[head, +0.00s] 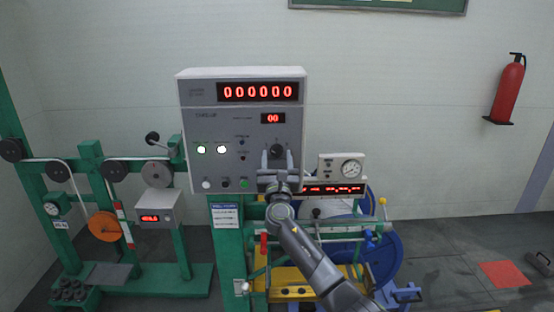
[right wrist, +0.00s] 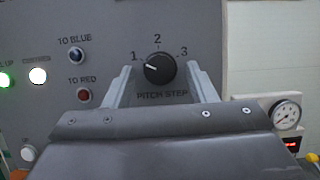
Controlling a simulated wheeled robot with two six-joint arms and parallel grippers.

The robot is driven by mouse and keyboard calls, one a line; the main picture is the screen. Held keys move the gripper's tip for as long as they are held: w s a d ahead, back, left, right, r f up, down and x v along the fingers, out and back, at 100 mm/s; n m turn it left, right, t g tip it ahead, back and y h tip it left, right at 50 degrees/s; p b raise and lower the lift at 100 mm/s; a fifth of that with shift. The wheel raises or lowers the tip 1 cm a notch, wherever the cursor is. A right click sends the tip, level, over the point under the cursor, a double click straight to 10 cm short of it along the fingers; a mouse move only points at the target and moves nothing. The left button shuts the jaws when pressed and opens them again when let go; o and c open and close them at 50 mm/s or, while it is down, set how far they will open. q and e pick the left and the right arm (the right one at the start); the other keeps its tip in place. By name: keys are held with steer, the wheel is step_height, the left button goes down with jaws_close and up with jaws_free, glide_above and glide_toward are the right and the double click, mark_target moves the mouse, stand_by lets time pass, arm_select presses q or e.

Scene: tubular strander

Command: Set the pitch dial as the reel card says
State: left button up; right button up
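The pitch dial (right wrist: 160,68) is a round black knob on the grey control panel (head: 205,170), marked "PITCH STEP" with positions 1, 2 and 3. Its white mark points up-left, towards the 1. My right gripper (right wrist: 161,74) is open, with one finger on each side of the dial; whether they touch it I cannot tell. In the head view my right gripper (head: 278,168) is raised at the panel's lower right. A white card (head: 226,216) with small unreadable print hangs below the panel; whether it is the reel card I cannot tell. My left gripper is out of view.
Lit buttons and lamps (head: 222,149) sit left of the dial. A gauge box (head: 341,166) stands right of the panel, above blue reels (head: 383,258). An orange reel (head: 104,226) is on the green frame at left. A fire extinguisher (head: 508,92) hangs at right.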

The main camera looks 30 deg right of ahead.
steer(key=c, duration=0.9)
